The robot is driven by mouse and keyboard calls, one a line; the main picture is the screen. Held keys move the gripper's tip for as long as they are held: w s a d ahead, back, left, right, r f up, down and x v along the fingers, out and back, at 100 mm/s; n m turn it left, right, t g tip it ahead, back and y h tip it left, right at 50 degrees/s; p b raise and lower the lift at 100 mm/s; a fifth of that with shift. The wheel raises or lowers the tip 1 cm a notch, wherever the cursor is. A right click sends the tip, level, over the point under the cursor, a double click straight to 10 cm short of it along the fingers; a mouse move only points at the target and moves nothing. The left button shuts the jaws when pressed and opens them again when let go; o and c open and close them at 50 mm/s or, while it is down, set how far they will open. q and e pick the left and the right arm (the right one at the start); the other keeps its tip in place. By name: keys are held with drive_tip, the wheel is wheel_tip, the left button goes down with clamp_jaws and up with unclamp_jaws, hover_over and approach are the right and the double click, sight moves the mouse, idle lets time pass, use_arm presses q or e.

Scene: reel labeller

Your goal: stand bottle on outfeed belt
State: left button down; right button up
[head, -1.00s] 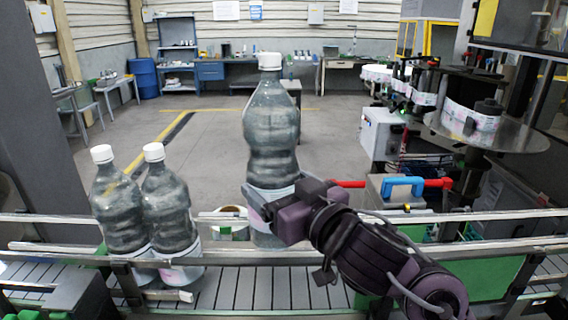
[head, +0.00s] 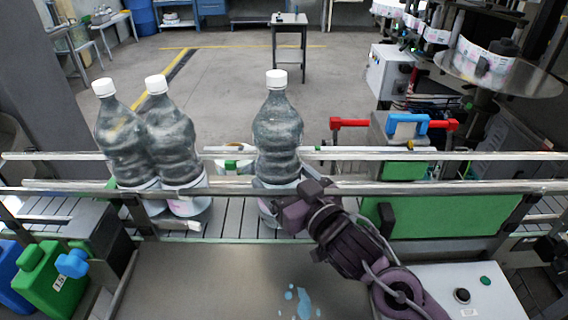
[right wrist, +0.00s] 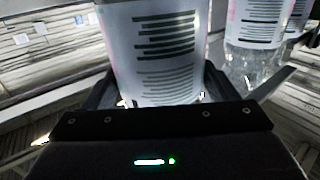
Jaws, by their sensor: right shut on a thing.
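A clear ribbed bottle with a white cap (head: 277,125) stands upright at the slatted outfeed belt (head: 235,217), between its metal rails. My right gripper (head: 283,207) is shut on its lower part, around the white label. The right wrist view shows the printed label (right wrist: 155,50) between the fingers. I cannot tell whether the bottle's base touches the belt. Two similar bottles, one (head: 124,135) and another (head: 171,135), stand close together on the belt to the left. My left gripper is not in view.
Metal guard rails (head: 420,188) run along the belt. A tape roll (head: 234,162) lies behind the rail. Green and blue jugs (head: 55,280) stand front left. A blue spill (head: 303,302) marks the front plate.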

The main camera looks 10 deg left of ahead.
drive_tip(key=shift+r, duration=0.15)
drive_tip(key=o, duration=1.6)
drive_tip(key=shift+f, duration=0.45)
drive_tip(key=o, duration=0.4)
drive_tip(key=shift+s+r, duration=0.1)
drive_tip(key=shift+r, duration=0.15)
drive_tip(key=shift+s+d, duration=0.2)
drive_tip(key=b+v, duration=0.3)
drive_tip(key=v, duration=0.8)
drive_tip(key=shift+s+d+b, duration=0.15)
drive_tip(key=shift+d+b, duration=0.05)
drive_tip(key=shift+b, duration=0.2)
drive_tip(key=shift+r, duration=0.2)
